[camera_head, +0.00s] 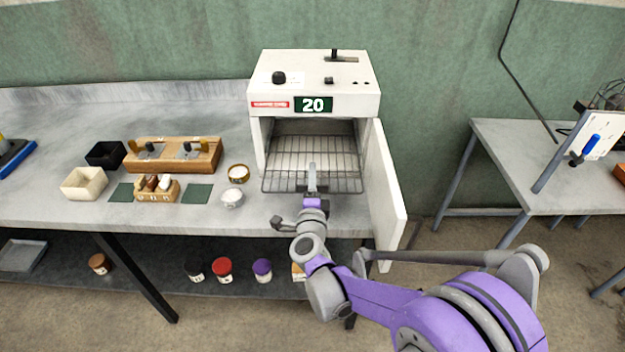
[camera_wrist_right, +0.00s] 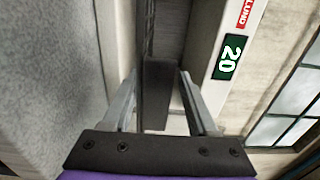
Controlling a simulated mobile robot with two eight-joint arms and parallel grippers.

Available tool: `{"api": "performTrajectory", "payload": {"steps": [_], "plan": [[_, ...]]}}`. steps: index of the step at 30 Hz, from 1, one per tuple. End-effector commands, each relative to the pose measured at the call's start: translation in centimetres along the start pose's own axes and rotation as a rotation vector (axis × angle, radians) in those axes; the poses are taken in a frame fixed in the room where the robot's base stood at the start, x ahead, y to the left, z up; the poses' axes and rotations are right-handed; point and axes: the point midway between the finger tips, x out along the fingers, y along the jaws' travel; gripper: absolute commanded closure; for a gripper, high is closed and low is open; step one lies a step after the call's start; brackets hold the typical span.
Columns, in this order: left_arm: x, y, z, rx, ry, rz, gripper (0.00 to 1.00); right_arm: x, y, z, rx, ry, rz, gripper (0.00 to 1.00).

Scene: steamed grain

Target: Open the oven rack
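The white oven (camera_head: 313,85) stands at the back of the bench, with its door (camera_head: 387,180) swung open to the right. Inside is the wire oven rack (camera_head: 285,165); its front edge sits near the oven's mouth. My right gripper (camera_head: 312,178) reaches to the middle of the rack's front edge. In the right wrist view its two fingers (camera_wrist_right: 158,98) are apart, with a gap between them. A dark flat part and a thin edge, seemingly of the rack, show between the fingers; I cannot tell if they touch. My left gripper is not in view.
Left of the oven are a small brown bowl (camera_head: 238,173), a white bowl (camera_head: 232,197), a wooden holder (camera_head: 175,155) and a cream box (camera_head: 85,184). Several jars stand on the shelf below. A second table (camera_head: 540,150) is at right. The space before the oven holds my arm.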

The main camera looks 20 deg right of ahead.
Motion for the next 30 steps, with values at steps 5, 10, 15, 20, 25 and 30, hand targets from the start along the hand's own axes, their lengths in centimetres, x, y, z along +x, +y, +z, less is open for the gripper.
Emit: {"api": "performTrajectory", "payload": {"steps": [5,10,15,20,25,30], "plan": [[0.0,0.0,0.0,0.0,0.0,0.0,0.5,0.0,0.2,0.0,0.002,-0.001,0.002,0.38],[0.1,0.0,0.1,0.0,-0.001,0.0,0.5,-0.6,0.3,0.0,0.002,-0.003,0.003,0.38],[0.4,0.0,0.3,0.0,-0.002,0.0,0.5,-3.3,0.3,0.1,0.003,-0.004,0.003,0.38],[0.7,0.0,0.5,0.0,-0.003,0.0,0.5,-6.7,0.2,0.1,0.003,-0.005,0.003,0.38],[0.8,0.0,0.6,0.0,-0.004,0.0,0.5,-9.5,0.1,0.1,0.002,-0.004,0.001,0.38],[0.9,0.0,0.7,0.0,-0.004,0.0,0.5,-10.8,0.1,0.0,0.002,-0.002,0.002,0.38]]}}
